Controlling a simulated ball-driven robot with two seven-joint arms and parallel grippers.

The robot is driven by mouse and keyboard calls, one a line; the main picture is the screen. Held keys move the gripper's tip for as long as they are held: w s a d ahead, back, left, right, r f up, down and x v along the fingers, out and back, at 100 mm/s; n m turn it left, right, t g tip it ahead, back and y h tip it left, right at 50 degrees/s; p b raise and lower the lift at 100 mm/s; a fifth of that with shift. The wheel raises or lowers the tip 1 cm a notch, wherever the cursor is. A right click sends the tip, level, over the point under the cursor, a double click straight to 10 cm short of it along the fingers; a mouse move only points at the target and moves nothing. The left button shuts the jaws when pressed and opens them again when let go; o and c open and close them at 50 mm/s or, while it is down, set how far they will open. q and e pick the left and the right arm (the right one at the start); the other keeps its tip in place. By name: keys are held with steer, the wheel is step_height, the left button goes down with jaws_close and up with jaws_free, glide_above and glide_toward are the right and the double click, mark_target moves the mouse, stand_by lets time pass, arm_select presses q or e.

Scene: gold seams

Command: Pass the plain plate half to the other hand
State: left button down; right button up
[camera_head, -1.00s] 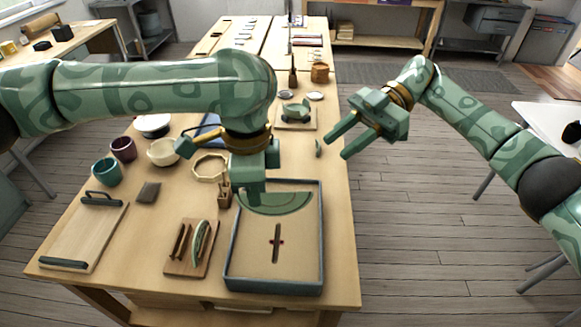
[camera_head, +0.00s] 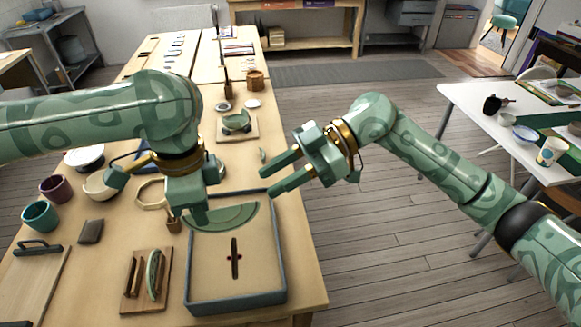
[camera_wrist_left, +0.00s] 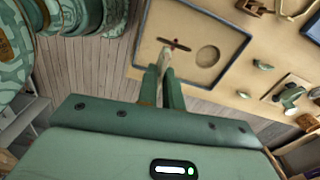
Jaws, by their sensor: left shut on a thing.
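The plain plate half (camera_head: 238,215), a green half-disc, shows over the far end of the shallow tray (camera_head: 281,262) in the head view. My left gripper (camera_head: 197,216) is shut on it at its left part. In the left wrist view the fingers (camera_wrist_left: 163,88) close on the plate half (camera_wrist_left: 167,66), seen nearly edge-on as a thin pale strip. Its height above the tray is hard to tell. My right gripper (camera_head: 278,174) is open and empty, right of the plate half and apart from it, with its fingers pointing left.
A small wooden rack (camera_head: 136,291) holding upright pieces stands left of the tray. Bowls and cups, including a teal cup (camera_head: 40,217), stand at the left. A green vessel (camera_head: 236,121) sits on a board farther back. Open floor lies right of the table.

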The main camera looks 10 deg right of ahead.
mark_target(227, 207)
steer(key=x, duration=0.9)
steer(key=shift+s+a+f, duration=0.1)
steer(key=shift+a, duration=0.2)
jaws_close()
arm_select(q)
steer(key=c, duration=1.5)
jaws_free()
steer(key=shift+o, duration=0.2)
steer(key=shift+r, duration=0.1)
